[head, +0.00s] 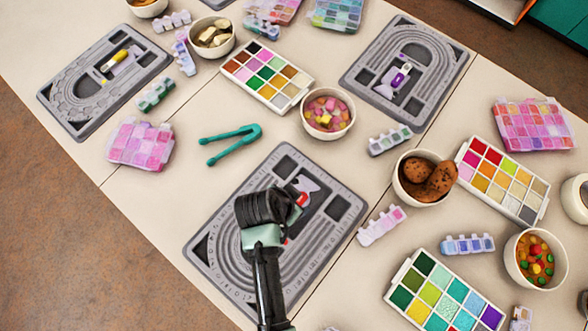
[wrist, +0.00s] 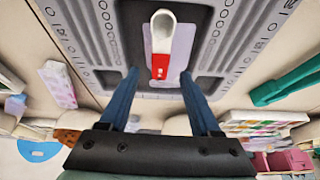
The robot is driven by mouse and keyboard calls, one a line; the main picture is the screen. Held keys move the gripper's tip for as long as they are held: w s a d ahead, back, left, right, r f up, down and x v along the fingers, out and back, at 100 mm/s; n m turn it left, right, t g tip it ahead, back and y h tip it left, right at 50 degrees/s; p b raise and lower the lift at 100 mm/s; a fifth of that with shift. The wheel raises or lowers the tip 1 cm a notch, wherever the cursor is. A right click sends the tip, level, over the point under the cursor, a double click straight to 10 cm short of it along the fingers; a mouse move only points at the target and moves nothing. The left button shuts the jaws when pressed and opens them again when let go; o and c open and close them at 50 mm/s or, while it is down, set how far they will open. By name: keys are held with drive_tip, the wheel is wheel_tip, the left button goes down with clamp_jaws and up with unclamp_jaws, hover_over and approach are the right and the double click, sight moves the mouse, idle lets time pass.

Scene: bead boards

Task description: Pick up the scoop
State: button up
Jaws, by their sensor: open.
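A scoop (wrist: 161,45) with a white bowl and a red handle lies on a lilac patch in the middle of a grey bead board (wrist: 85,18). In the head view, parts of the red handle (head: 302,199) show beside my gripper (head: 270,208), which hides the rest of the scoop. In the wrist view, my gripper (wrist: 159,74) is open, with its two blue fingers apart. The handle end lies between the fingertips in the picture, with a gap on each side. I cannot tell how high the fingers are above the board.
Green tweezers (head: 231,143) lie behind the near board. A bowl of pink and yellow pieces (head: 328,114) and a bowl of cookies (head: 425,179) stand behind and right. Bead palettes (head: 447,290) surround it. Two other grey boards hold a yellow scoop (head: 116,60) and a purple scoop (head: 401,77).

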drive_tip(key=shift+x, duration=1.4)
clamp_jaws()
